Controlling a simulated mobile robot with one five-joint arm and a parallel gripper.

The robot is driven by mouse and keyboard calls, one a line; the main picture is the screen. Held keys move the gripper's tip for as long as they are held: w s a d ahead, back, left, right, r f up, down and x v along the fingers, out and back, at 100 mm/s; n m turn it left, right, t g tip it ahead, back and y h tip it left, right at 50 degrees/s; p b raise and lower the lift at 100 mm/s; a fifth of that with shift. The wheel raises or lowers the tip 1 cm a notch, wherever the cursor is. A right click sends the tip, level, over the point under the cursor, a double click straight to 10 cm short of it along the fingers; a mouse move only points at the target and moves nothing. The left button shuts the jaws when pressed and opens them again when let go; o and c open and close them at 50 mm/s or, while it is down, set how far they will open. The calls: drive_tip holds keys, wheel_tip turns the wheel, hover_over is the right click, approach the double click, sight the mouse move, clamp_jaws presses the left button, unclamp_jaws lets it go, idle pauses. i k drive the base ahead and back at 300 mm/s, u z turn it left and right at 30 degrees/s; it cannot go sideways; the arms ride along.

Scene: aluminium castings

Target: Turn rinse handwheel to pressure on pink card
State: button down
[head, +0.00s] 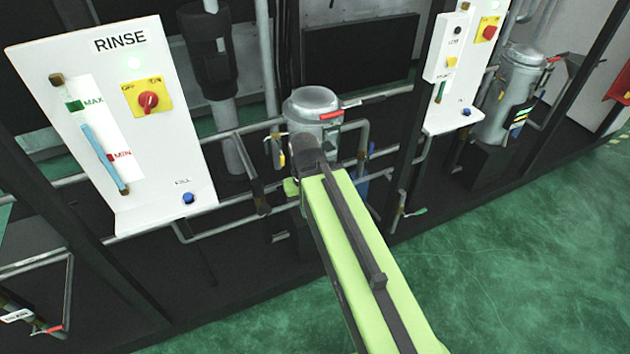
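The white rinse panel (150,180), headed RINSE, stands at the left. It carries a sight gauge (103,155) with blue in its lower part, a green MAX mark and a red MIN mark. It also has a red rotary switch on a yellow plate (149,98) and a blue button (188,198). I cannot make out a rinse handwheel or a pink card. My lime-green arm reaches up from the bottom edge to the middle, where its dark end covers part of the pipework. My gripper does not show.
A silver canister (312,104) with a red lever (341,110) stands behind my arm, among grey pipes. A second white panel (452,75) and silver canister (510,92) stand at the right. Dark posts and a plinth edge bound the pipework. The green floor (520,260) is clear at lower right.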

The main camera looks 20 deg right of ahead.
sight(264, 210)
drive_tip(key=z, duration=0.05)
drive_tip(key=k, duration=0.65)
drive_tip(key=u, duration=2.45)
drive_tip(key=k, duration=0.95)
drive_tip(key=z, duration=0.55)
drive_tip(key=i, duration=1)
drive_tip(key=u, duration=0.2)
